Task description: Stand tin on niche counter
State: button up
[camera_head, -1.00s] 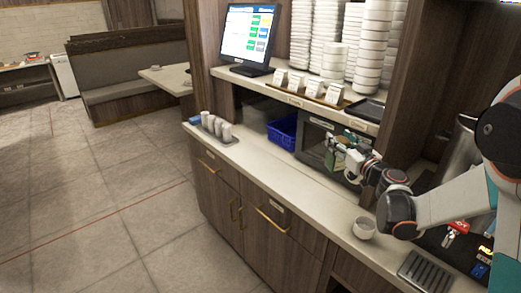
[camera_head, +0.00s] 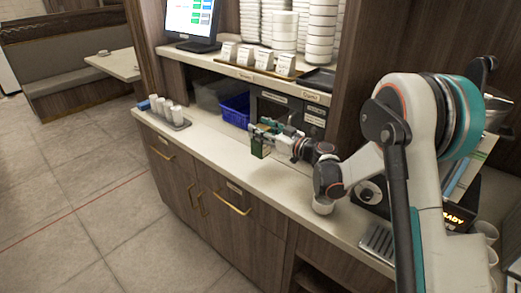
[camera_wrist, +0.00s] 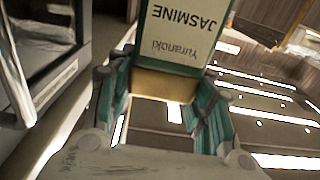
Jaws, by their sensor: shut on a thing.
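The tin (camera_wrist: 185,35) is dark green with a cream label reading "Yuranoki JASMINE", upside down in the wrist view. In the head view the tin (camera_head: 259,149) is small, looks roughly upright and shows below the fingers. My gripper (camera_head: 268,136) is shut on it; the green fingers also flank it in the wrist view (camera_wrist: 168,85). The tin is over the pale niche counter (camera_head: 215,140), in front of the dark appliance. I cannot tell whether its base touches the counter.
A blue bin (camera_head: 236,110) and a dark appliance (camera_head: 287,112) stand at the back of the niche, under the upper shelf (camera_head: 232,70). A tray of white cups (camera_head: 174,118) is at the counter's left end. Counter left of the tin is clear.

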aim_at(267, 148)
notch_tip(267, 148, down, 7)
jog(key=shift+r+b, duration=0.1)
jog(key=shift+b, duration=0.85)
jog(key=o, duration=1.5)
